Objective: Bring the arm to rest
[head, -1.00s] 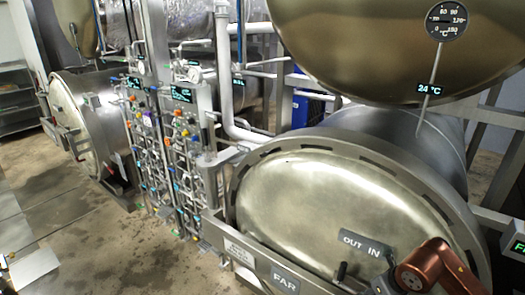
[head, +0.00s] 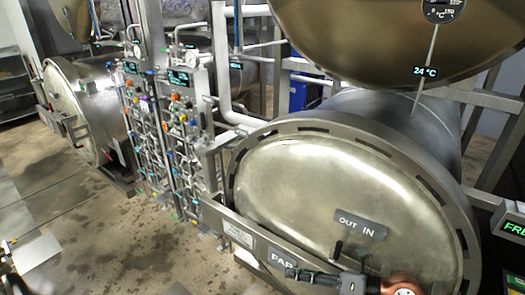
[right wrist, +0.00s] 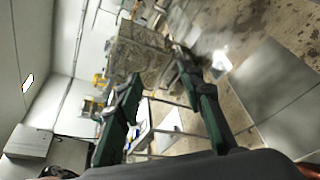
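My right gripper (head: 290,272) is at the bottom of the head view, in front of the lower part of the big round retort door (head: 300,190). Its dark fingers point left, close to the "FAR" plate. Whether it touches the door or the handle I cannot tell. In the right wrist view its two green-padded fingers (right wrist: 160,72) stand apart with nothing between them, so it is open and empty. My copper-coloured arm joint (head: 402,285) shows at the bottom edge. My left gripper is not in view.
A black door handle (head: 337,250) stands below the "OUT IN" plate (head: 361,225). A raised gold lid (head: 400,40) hangs above. Valve panels (head: 180,130) and a second retort (head: 85,110) stand left. Wet floor (head: 110,235) at lower left is clear.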

